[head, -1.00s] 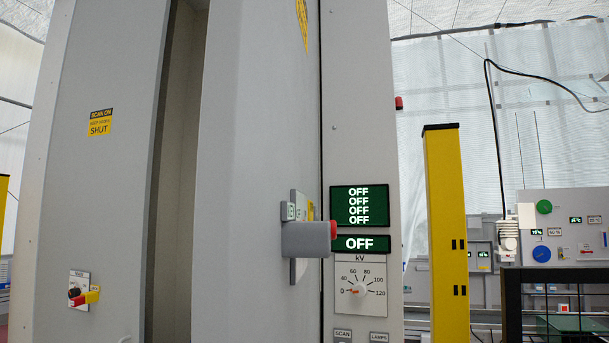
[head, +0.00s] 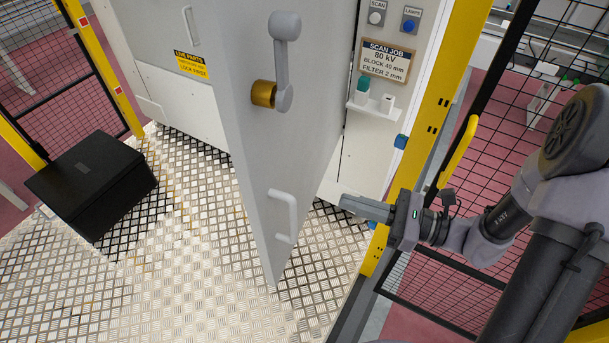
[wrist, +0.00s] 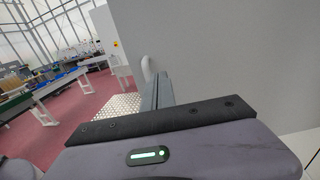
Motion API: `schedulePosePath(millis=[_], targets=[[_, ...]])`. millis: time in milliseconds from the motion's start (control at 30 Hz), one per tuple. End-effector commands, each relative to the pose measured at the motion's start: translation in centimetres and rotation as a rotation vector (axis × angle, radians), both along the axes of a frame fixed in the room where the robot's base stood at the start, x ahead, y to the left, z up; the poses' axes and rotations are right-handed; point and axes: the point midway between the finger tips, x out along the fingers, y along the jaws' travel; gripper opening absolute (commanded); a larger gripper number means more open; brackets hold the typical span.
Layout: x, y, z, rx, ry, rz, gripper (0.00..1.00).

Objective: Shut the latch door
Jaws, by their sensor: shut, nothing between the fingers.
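The latch door (head: 240,120) is a tall grey panel that stands ajar, its free edge swung out over the floor plate. It carries a grey lever latch (head: 285,60) on a brass collar (head: 263,93) and a white pull handle (head: 283,215) lower down. My gripper (head: 345,203) is shut and empty, to the right of the pull handle and apart from it in the head view. In the wrist view, the shut fingers (wrist: 163,90) point along a grey panel (wrist: 240,60), with a white curved handle (wrist: 148,70) just beyond them.
A black box (head: 90,180) stands on the chequered metal floor (head: 190,270) at left. A yellow post (head: 425,120) and mesh fence (head: 450,265) flank my arm. A job card (head: 387,62) and small shelf (head: 375,108) are on the cabinet.

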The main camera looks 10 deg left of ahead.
Motion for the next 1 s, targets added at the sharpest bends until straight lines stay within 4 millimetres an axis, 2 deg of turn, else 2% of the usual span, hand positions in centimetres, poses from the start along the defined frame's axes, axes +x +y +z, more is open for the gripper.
schedulePosePath(millis=[300, 500, 700, 1000], targets=[[1.2, 6.8, -0.2, -0.004, -0.002, 0.011, 0.00], [2.0, 10.6, -0.2, -0.005, -0.002, 0.011, 0.00], [2.5, 12.5, -0.1, -0.004, -0.001, 0.008, 0.00], [2.6, 12.8, 0.0, -0.004, 0.000, 0.007, 0.00]])
